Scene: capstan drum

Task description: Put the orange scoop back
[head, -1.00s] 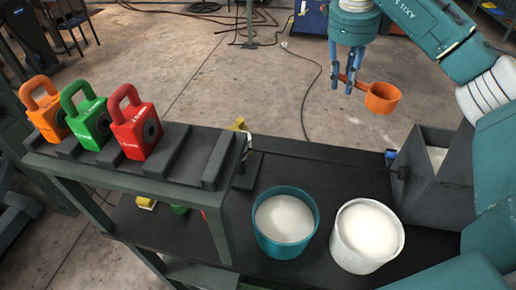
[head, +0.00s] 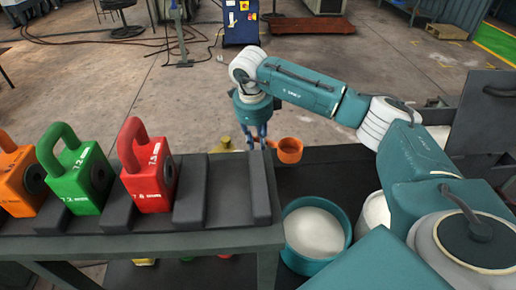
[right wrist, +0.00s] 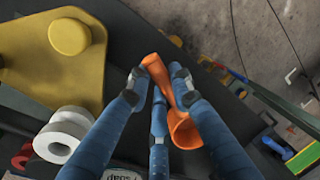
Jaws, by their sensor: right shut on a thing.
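My right gripper (head: 256,143) is shut on the handle of the orange scoop (head: 290,151). It holds the scoop beyond the right end of the weight rack, with the cup pointing right. In the right wrist view the blue fingers (right wrist: 160,82) close around the handle, and the scoop's cup (right wrist: 184,130) shows between them. The teal tub (head: 306,266) with white powder stands nearer, right of the rack. A white tub (head: 373,216) stands beside it, partly hidden by my right arm. My left gripper is not in view.
The rack (head: 190,240) carries orange (head: 15,184), green (head: 77,180) and red (head: 148,184) kettle-shaped weights; its right slots are empty. A yellow plate with a knob (right wrist: 69,37) and a white ring-shaped part (right wrist: 62,133) lie below the gripper. A dark open bin (head: 490,120) stands at right.

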